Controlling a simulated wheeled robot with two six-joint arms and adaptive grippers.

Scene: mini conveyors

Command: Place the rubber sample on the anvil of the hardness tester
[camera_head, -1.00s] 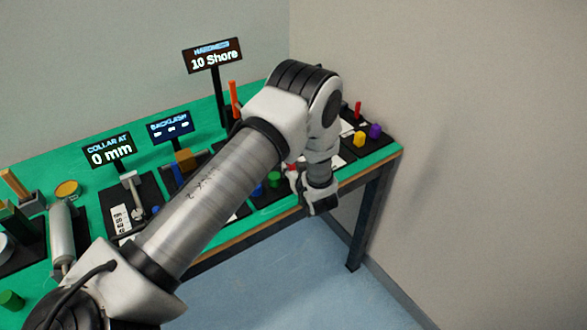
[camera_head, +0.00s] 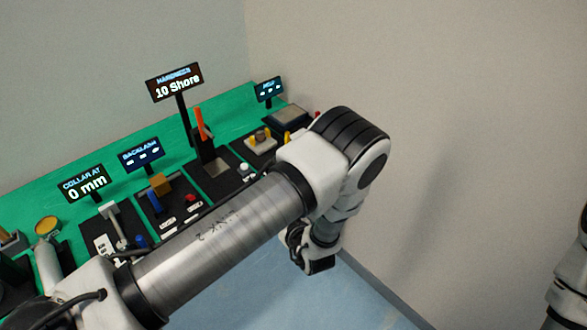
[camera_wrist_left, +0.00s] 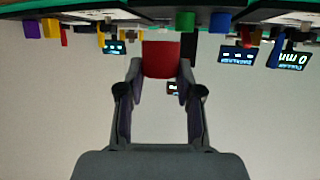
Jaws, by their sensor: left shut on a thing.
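My left gripper (camera_wrist_left: 160,70) is shut on a red block (camera_wrist_left: 161,57), gripped between its fingertips in the left wrist view; I take it for the rubber sample. In the head view this gripper (camera_head: 306,250) hangs in front of the table's edge, above the floor, and the block is hidden. The hardness tester (camera_head: 203,138) stands on the table behind the arm, a dark stand with an orange-red upright part. A greyish plate (camera_head: 217,166) at its foot looks like the anvil. Its sign (camera_head: 175,83) reads 10 Shore. My right gripper is out of view.
The green table (camera_head: 232,118) holds a backlash station (camera_head: 158,186) and a collar station (camera_head: 112,222) left of the tester. A station with yellow parts (camera_head: 262,138) stands to its right. Floor (camera_head: 275,305) is free in front. A wall closes the right side.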

